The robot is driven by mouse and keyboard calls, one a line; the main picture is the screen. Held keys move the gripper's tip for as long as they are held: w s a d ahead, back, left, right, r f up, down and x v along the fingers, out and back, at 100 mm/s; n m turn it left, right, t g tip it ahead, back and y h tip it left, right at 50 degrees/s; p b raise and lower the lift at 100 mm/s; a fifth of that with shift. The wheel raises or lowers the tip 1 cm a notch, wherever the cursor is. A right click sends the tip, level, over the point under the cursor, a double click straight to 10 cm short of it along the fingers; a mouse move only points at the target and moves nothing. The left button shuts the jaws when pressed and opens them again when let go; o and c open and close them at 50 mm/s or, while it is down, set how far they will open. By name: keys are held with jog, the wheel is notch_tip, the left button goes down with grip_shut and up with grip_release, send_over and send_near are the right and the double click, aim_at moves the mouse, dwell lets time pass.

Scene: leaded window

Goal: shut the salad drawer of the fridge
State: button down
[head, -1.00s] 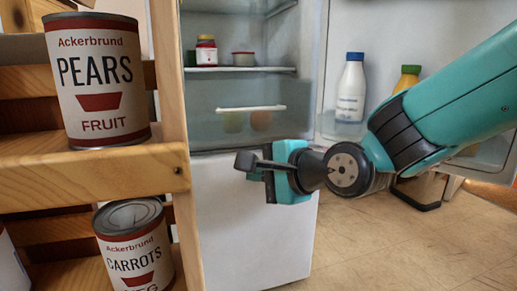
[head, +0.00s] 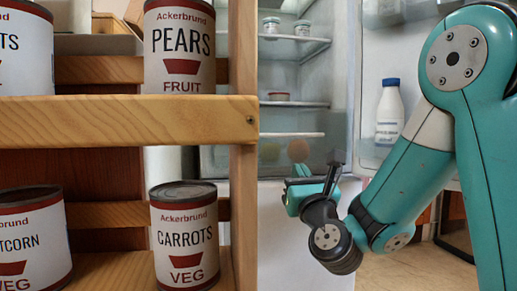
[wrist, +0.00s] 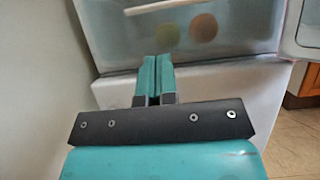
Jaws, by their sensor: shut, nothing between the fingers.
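The salad drawer (head: 275,166) is the translucent, greyish bin low in the open fridge (head: 307,225), with a pale handle bar (head: 291,135) across its front. Green and orange round shapes show dimly through it. In the head view its left part is hidden by the shelf post; how far it sticks out is hard to judge. In the wrist view the drawer front (wrist: 240,35) fills the top, beyond my fingertips. My gripper (head: 297,180) is shut and empty, just in front of and slightly below the drawer. It also shows in the wrist view (wrist: 157,62), apart from the handle.
A wooden shelf (head: 120,121) with several cans stands close on the left, near my gripper's side. The open fridge door (head: 368,95), with a blue-capped bottle (head: 389,112), is on the right. In the wrist view a pale wall-like surface (wrist: 40,90) runs along the left.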

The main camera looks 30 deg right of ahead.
aim_at(281, 136)
jog(key=p+x, duration=1)
jog(key=x, duration=0.3)
jog(key=shift+d, duration=0.1)
jog(key=shift+w+d+r+p, duration=0.1)
jog(key=shift+w+p, duration=0.35)
jog(key=shift+w, duration=0.1)
